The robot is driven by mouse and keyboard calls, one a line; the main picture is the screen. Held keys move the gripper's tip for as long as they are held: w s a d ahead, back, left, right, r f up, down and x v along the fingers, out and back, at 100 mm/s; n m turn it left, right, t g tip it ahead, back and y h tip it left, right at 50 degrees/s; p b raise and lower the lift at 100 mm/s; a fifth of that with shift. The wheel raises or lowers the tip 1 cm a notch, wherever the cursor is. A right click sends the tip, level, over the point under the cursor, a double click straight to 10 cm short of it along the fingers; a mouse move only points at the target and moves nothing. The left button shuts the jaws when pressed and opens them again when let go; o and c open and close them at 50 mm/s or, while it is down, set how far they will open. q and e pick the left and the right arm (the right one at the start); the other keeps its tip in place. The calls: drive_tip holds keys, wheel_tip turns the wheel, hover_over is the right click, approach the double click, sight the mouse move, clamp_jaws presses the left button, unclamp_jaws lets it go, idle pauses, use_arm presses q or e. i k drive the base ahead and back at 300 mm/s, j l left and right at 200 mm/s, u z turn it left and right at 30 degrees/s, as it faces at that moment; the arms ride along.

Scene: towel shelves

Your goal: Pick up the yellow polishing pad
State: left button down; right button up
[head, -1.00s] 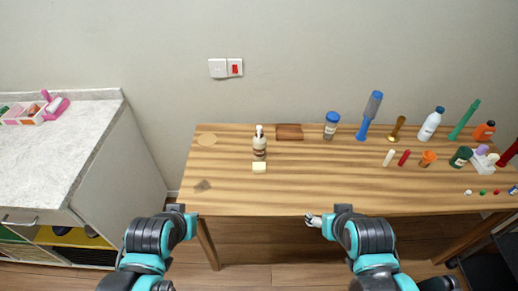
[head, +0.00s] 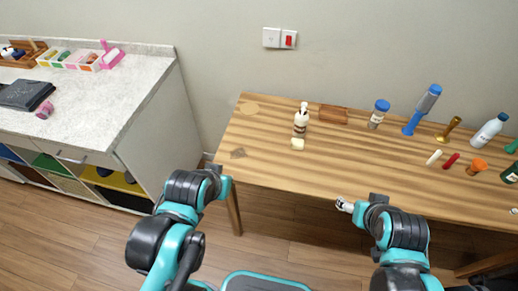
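A small pale-yellow block (head: 297,144), the likeliest yellow pad in view, lies on the wooden table (head: 330,155) just in front of a white-and-brown pump bottle (head: 301,120). A flat round tan disc (head: 250,108) lies at the table's back left corner. My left gripper (head: 222,181) is off the table's left front corner, well apart from the block. My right gripper (head: 345,205) is in front of the table's front edge, to the right of the block and apart from it. Neither gripper's fingers show clearly enough to tell open from shut.
A brown wooden block (head: 333,115), a blue-capped jar (head: 378,114) and a blue tool (head: 421,110) stand behind and right. A dark flat patch (head: 238,153) lies at the left front. A white counter (head: 110,100) with bins stands left. The table's front middle is clear.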

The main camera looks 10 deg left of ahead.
sight(296, 144)
drive_tip(key=z, duration=0.35)
drive_tip(key=i+j+z, duration=0.1)
drive_tip(key=j+z, duration=0.55)
drive_tip(key=z, duration=0.2)
drive_tip(key=j+z, duration=0.4)
drive_tip(key=j, duration=0.25)
